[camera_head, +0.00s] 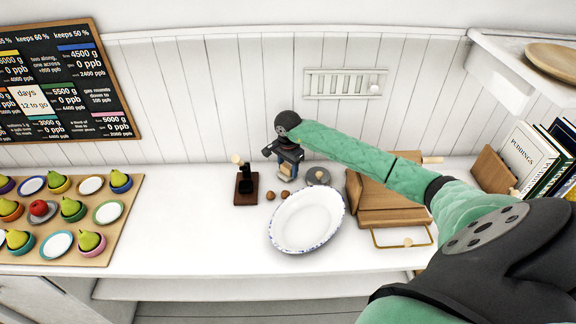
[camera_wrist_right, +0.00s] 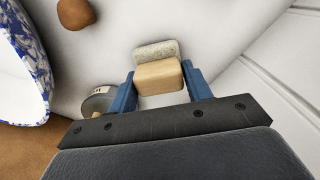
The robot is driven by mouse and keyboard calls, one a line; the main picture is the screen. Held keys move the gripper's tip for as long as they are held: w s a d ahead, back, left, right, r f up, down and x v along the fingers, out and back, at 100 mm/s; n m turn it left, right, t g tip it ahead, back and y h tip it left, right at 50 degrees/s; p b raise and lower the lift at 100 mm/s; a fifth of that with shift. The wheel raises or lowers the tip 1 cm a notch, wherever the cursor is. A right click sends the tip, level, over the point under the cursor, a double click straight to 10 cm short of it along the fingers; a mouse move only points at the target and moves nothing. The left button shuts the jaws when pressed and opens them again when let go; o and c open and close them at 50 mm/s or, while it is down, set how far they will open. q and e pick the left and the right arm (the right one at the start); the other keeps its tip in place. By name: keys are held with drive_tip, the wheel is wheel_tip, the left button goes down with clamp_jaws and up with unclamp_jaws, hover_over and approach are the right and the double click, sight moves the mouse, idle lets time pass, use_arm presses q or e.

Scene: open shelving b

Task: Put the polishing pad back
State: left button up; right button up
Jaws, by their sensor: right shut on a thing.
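The polishing pad (camera_wrist_right: 158,77), a pale wooden block with a grey felt face, is between the blue fingers of my right gripper (camera_wrist_right: 160,88). The gripper is shut on its wooden part, and the felt faces away from the palm. In the head view, my right gripper (camera_head: 285,160) is above the back of the white counter, right of a small dark stand (camera_head: 246,188) with a pale round knob. My arm and gripper partly hide the pad in this view. My left gripper is not in view.
A wooden box (camera_head: 385,208) stands to the right. A board (camera_head: 120,220) of bowls and plates is left, with clear counter between.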

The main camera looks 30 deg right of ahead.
sight(288, 165)
drive_tip(key=shift+f, duration=0.1)
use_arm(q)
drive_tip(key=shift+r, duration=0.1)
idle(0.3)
use_arm(e)
drive_tip(key=o, duration=0.9)
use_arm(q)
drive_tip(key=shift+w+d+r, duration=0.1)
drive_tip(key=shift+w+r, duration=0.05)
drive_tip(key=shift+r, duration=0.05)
use_arm(e)
drive_tip(key=shift+o, duration=0.2)
drive_tip(key=shift+r, duration=0.25)
drive_tip(key=shift+r+b, duration=0.25)
drive_tip(key=shift+b, duration=0.1)
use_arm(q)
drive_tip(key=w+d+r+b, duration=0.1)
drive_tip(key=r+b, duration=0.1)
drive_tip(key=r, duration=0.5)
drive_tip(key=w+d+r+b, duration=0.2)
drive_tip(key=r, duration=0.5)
use_arm(e)
wheel_tip(288, 165, up, 11)
